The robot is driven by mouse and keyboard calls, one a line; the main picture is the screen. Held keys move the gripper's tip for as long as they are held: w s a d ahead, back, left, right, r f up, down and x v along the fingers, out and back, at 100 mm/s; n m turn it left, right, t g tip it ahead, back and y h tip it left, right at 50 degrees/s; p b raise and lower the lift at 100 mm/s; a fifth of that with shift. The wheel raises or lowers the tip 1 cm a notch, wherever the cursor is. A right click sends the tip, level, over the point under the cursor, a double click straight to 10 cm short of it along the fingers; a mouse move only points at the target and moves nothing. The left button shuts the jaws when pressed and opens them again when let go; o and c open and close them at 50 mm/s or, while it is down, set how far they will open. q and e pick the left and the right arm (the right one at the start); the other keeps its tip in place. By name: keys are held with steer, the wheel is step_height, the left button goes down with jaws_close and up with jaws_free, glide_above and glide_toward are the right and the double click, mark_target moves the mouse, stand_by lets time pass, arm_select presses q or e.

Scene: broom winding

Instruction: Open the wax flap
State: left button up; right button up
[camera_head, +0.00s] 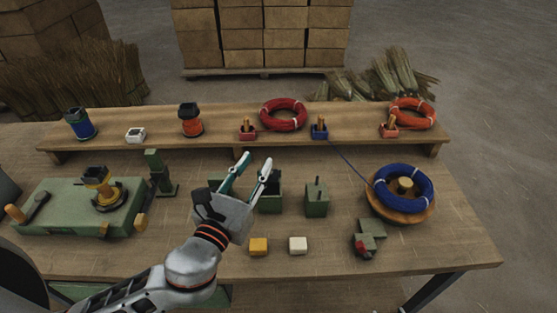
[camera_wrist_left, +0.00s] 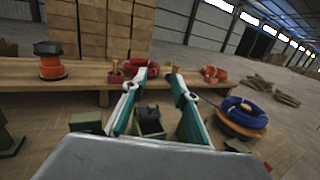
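My left gripper (camera_head: 255,163) reaches in from the lower left in the head view. Its two teal-lined fingers are apart, with nothing between the tips; they also show in the wrist view (camera_wrist_left: 163,76). A green box (camera_head: 270,203) stands just beyond the gripper, partly hidden by it. In the wrist view, a green box with a dark part on top (camera_wrist_left: 150,127) shows between the fingers, apart from them. A second green box (camera_head: 317,202) with a short upright post stands to the right. I cannot tell for sure which part is the wax flap. My right gripper is not in view.
A yellow block (camera_head: 259,247) and a white block (camera_head: 298,246) lie in front. A blue coil (camera_head: 403,187) sits on a wooden disc at right, its cord running to the raised shelf (camera_head: 220,145). A green machine (camera_head: 75,207) stands at left.

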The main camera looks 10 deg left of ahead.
arm_select(q)
step_height(320, 180, down, 9)
steer(key=w+b, duration=0.1)
steer(key=b, duration=0.5)
steer(key=w, duration=0.4)
steer(key=w+d, duration=0.1)
steer(key=w, duration=0.2)
steer(key=shift+w+f, duration=0.1)
steer(key=shift+f, duration=0.05)
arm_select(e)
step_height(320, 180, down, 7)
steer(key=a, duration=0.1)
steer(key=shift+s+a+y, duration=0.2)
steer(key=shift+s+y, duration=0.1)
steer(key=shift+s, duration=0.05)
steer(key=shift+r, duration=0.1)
arm_select(q)
jaws_close()
